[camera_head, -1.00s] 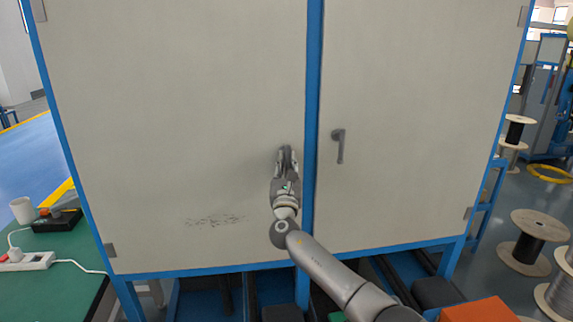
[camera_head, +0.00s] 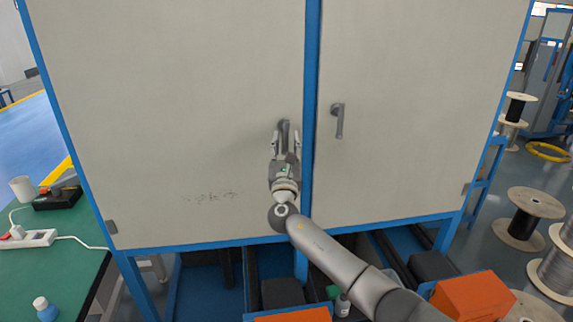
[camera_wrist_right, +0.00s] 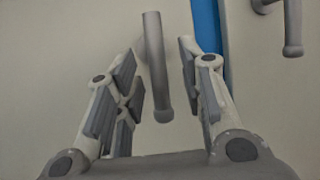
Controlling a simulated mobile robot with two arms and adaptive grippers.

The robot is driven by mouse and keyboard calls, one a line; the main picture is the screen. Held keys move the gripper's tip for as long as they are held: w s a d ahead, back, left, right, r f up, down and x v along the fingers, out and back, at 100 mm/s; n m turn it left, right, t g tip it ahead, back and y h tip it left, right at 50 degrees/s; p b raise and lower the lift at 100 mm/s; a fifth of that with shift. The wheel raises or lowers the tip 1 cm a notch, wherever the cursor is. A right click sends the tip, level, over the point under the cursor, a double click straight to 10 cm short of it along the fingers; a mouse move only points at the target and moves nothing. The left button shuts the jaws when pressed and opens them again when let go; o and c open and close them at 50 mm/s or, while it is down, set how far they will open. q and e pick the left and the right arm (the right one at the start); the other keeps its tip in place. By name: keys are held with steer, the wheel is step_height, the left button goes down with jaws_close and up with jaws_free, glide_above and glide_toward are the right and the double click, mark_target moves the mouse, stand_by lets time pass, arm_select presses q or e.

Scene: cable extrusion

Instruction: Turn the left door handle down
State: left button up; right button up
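The left door handle (camera_head: 284,132) is a grey lever on the left door (camera_head: 170,110), near the blue centre post. In the right wrist view the handle (camera_wrist_right: 156,65) hangs almost straight down from its pivot. My right gripper (camera_head: 285,145) is at this handle from below. In the right wrist view the gripper (camera_wrist_right: 158,75) is open, with one finger on each side of the handle and a gap visible on both sides. The right door handle (camera_head: 338,121) also points down and shows at the wrist view's upper right edge (camera_wrist_right: 291,25). My left gripper is out of view.
A blue centre post (camera_head: 312,120) stands just right of the handle. A green table (camera_head: 75,250) with a white mug, a power strip and a blue-capped bottle is at the left. Orange boxes (camera_head: 472,300) lie low in front; cable spools (camera_head: 528,215) stand at the right.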

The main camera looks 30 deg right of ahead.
steer(key=v, duration=0.9)
steer(key=shift+s+d, duration=0.1)
steer(key=shift+s, duration=0.05)
